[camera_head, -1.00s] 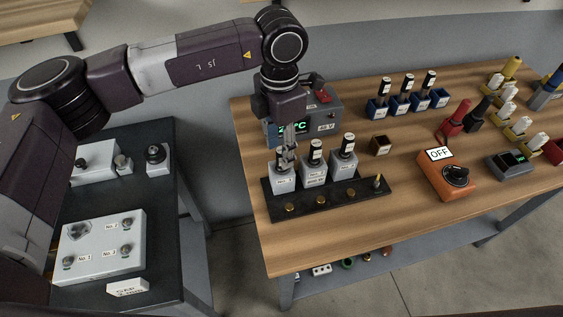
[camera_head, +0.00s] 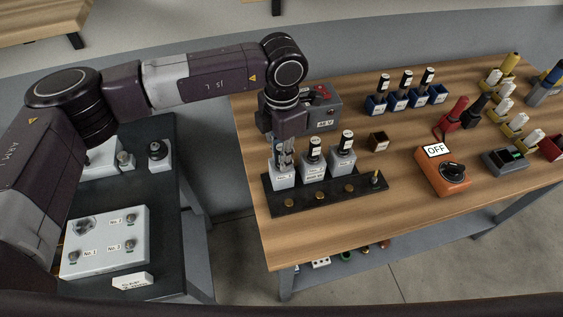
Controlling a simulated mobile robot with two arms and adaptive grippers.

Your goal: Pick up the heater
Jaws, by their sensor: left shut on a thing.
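Three grey labelled blocks (camera_head: 313,171) stand in a row on a black strip base (camera_head: 320,199) at the table's left end. Black-handled pieces, which look like the heaters, stand upright in the middle (camera_head: 315,146) and right (camera_head: 347,139) blocks. My left gripper (camera_head: 283,160) points down over the left block (camera_head: 283,179) and is shut on the piece there, likely a heater. The fingers hide most of that piece. I cannot tell whether it is clear of its block. My right gripper is not in view.
A grey unit (camera_head: 325,112) with a red switch stands close behind the gripper. Blue holders (camera_head: 398,102) with similar black-topped pieces are at the back. An orange box marked OFF (camera_head: 443,174) is to the right. A dark side table (camera_head: 160,215) is at left.

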